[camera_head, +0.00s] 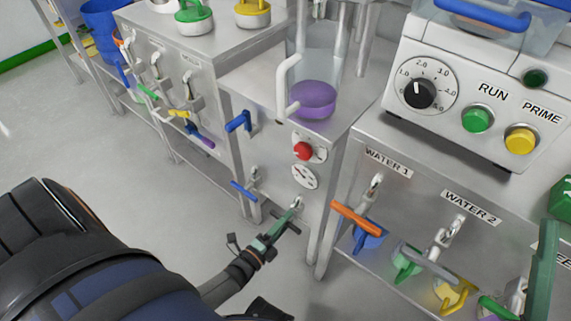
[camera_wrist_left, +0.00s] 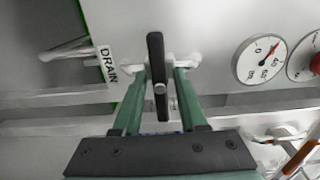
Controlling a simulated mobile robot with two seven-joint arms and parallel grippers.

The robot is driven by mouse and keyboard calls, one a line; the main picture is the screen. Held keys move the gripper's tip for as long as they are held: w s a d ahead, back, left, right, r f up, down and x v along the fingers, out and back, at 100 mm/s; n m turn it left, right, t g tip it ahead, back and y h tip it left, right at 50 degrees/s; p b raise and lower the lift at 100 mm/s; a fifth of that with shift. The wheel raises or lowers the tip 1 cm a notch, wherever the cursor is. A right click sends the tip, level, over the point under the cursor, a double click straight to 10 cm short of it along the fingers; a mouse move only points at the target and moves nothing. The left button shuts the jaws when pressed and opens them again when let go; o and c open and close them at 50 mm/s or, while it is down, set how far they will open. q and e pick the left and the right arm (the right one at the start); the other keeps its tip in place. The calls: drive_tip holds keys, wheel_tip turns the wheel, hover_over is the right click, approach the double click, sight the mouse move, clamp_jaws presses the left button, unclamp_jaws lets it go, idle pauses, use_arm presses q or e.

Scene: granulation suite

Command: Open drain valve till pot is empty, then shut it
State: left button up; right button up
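The pot (camera_head: 312,60) is a clear cylinder on the steel stand, with purple contents (camera_head: 313,100) low inside it. The drain valve's dark bar handle (camera_wrist_left: 156,60) stands beside the DRAIN label (camera_wrist_left: 107,64) and runs roughly parallel to its lettering. My left gripper (camera_wrist_left: 159,78) has its two green fingers on either side of the handle, with gaps visible. In the head view the left gripper (camera_head: 285,222) is low in front of the stand and partly covers the valve. A green finger-like part at the right edge seems to be my right gripper (camera_head: 543,270); its opening is hidden.
A red knob (camera_head: 303,151) and a round gauge (camera_head: 304,176) sit above the valve. A blue-handled valve (camera_head: 243,188) is to its left. The WATER 1 orange handle (camera_head: 356,218) projects close to the right. Open floor lies at left.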

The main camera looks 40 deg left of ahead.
use_arm(q)
clamp_jaws()
idle(0.5)
drive_tip(key=n, duration=0.4)
drive_tip(key=shift+n, duration=0.3)
drive_tip(key=n+b, duration=0.1)
drive_tip(key=n, duration=0.3)
drive_tip(key=shift+w, duration=0.1)
drive_tip(key=n, duration=0.5)
drive_tip(key=shift+n, duration=2.1)
